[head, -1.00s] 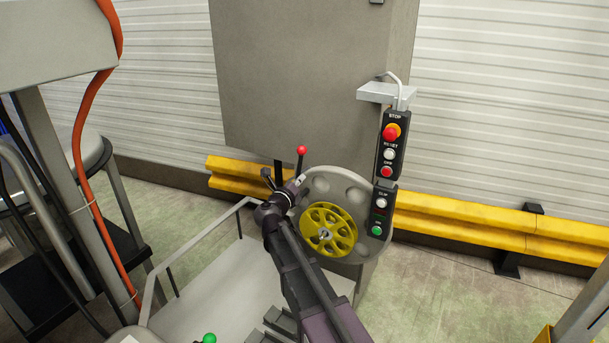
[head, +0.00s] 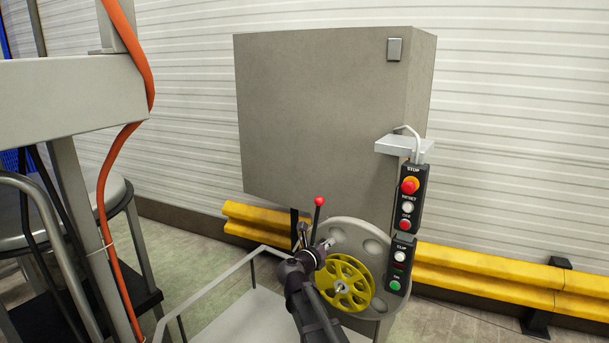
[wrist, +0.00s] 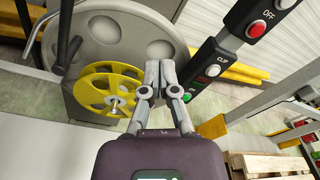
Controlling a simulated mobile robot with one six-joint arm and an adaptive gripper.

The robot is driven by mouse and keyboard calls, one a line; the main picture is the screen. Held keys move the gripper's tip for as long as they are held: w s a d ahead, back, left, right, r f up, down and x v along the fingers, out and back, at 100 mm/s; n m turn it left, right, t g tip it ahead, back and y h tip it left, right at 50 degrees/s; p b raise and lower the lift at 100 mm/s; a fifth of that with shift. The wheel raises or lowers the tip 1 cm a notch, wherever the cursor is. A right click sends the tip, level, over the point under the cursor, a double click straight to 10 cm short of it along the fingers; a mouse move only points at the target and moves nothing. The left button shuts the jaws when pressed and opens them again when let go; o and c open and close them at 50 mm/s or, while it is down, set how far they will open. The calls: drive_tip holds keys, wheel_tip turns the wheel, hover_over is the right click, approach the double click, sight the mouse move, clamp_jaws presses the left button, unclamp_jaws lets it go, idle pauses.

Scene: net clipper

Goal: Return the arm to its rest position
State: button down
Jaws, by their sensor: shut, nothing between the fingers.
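My gripper (wrist: 159,76) is shut and empty in the wrist view, its fingertips together in front of the grey disc plate (wrist: 120,30), between the yellow wheel (wrist: 92,88) and the button panel (wrist: 208,70). I cannot tell whether the fingertips touch the plate. In the head view my arm reaches up from the bottom edge, and the end of it (head: 310,255) is beside the left rim of the yellow wheel (head: 360,268). The red-knobbed lever (head: 318,201) stands just above it, tilted slightly right.
The control box with red, white and green buttons (head: 408,200) is right of the wheel. A large grey cabinet (head: 310,110) stands behind. A yellow guard rail (head: 490,275) runs along the wall. A frame with an orange hose (head: 100,205) is at left.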

drive_tip(key=s+d+f+m+g+y, duration=0.2)
drive_tip(key=s+d+f+m+g, duration=0.85)
drive_tip(key=m, duration=0.75)
drive_tip(key=s+f+m+g+y, duration=0.1)
drive_tip(key=s+f+m+y, duration=0.2)
drive_tip(key=s+m, duration=0.5)
drive_tip(key=s+a+f+m+g+y, duration=0.1)
drive_tip(key=s+f+m+g+y, duration=0.1)
drive_tip(key=s+m+y, duration=0.3)
drive_tip(key=s+f+m, duration=0.1)
drive_tip(key=s+m, duration=0.2)
drive_tip(key=s, duration=0.1)
drive_tip(key=shift+f, duration=0.4)
